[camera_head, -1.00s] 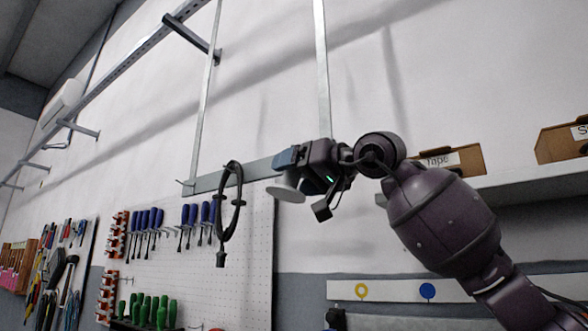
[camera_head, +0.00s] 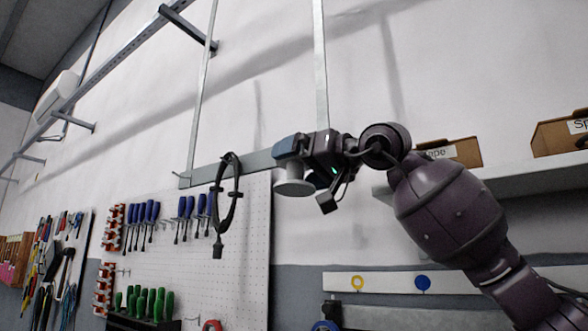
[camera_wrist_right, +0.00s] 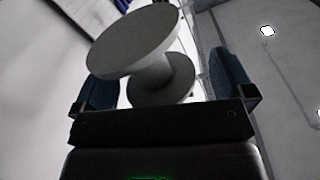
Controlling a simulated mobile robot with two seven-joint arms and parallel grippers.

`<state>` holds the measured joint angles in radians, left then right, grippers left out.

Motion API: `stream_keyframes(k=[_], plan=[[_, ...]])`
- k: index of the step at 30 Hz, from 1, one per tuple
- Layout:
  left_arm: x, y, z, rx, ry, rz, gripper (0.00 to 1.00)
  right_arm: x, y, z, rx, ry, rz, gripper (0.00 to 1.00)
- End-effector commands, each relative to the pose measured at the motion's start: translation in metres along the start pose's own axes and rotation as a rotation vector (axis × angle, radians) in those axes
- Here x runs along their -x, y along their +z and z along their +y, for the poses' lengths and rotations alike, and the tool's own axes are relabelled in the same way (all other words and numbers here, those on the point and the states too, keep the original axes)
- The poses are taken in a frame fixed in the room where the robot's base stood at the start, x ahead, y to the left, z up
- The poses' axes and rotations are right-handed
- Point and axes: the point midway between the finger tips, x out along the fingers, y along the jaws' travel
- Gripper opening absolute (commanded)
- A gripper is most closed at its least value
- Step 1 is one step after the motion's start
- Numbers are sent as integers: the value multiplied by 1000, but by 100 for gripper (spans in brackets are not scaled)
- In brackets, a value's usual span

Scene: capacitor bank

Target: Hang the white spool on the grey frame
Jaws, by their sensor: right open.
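The white spool (camera_head: 294,188) shows in the head view just under the blue fingers of my right gripper (camera_head: 290,150). In the right wrist view, the spool (camera_wrist_right: 136,42), with two round flanges and a thinner core, sits between the spread blue fingers of the right gripper (camera_wrist_right: 165,85). A gap shows on its right side. The grey frame (camera_head: 255,161) has a flat horizontal bar and upright posts on the wall. The gripper is at the right part of this bar and hides some of it. I cannot tell whether the spool touches the frame. My left gripper is not in view.
A black looped cable (camera_head: 228,200) hangs on the bar left of the gripper. A pegboard (camera_head: 245,260) with screwdrivers is below. A shelf (camera_head: 500,177) with labelled boxes is at the right, behind my arm.

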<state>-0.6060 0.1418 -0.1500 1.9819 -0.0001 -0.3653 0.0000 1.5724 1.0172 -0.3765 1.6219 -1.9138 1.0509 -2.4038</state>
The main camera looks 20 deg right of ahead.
Motion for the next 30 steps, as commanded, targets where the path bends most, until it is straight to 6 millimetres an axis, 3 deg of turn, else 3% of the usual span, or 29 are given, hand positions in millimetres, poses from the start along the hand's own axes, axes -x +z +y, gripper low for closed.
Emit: stream_keyframes(k=[9, 15, 30], plan=[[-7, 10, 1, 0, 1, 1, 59, 58, 2, 2, 0, 3, 1, 100], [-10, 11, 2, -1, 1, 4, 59, 84, 1, 1, 0, 1, 0, 100], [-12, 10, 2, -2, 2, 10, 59, 94, 0, 0, -1, -1, 0, 100]])
